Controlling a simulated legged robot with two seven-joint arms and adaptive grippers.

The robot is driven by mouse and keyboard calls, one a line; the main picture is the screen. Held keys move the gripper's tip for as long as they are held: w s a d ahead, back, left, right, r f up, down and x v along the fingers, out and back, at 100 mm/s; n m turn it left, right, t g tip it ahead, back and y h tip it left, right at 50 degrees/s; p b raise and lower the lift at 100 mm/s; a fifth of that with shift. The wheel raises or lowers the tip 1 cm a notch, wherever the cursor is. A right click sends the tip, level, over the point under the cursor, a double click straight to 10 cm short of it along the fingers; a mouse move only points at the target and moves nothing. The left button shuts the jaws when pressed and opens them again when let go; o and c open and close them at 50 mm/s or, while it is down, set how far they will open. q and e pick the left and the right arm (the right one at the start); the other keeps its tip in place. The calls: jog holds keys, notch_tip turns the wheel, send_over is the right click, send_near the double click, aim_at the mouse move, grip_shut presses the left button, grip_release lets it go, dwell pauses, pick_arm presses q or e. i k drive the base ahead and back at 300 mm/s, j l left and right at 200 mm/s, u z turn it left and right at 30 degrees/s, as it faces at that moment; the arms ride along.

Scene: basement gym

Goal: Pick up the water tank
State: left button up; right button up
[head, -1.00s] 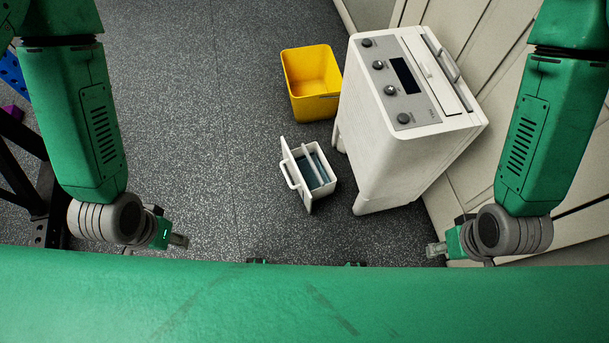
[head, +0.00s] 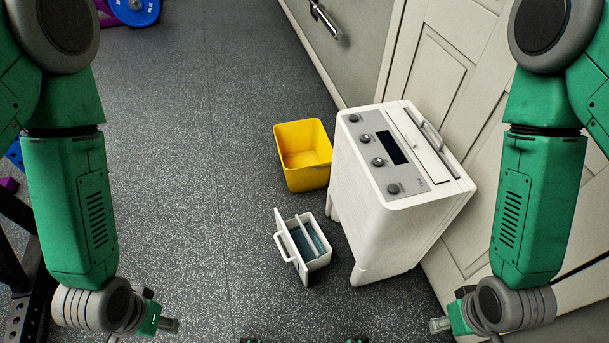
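The water tank (head: 318,263) is a small white open-topped box with a handle on its left side and bluish water inside. It stands on the floor just left of the foot of a white machine (head: 385,240) with knobs and a dark display. My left gripper (head: 172,325) is low at the left, well apart from the tank. My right gripper (head: 437,325) is low at the right, below the machine and apart from the tank. Both grippers are small and seen from the side, so I cannot tell how their fingers stand. Neither touches the tank.
A yellow bin (head: 306,177) stands on the floor behind the tank, close to the machine's left side. Pale panelled cabinets (head: 452,75) run behind and right of the machine. A blue weight plate (head: 134,10) lies at the far left. The grey floor left of the tank is clear.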

aim_at(310, 250)
jog(key=i+j+z, duration=0.15)
jog(key=z, duration=0.3)
jog(key=i+j+z, duration=0.1)
jog(key=j+z, duration=0.35)
jog(key=i+j+z, duration=0.1)
jog(key=z, duration=0.3)
jog(key=j+z, duration=0.45)
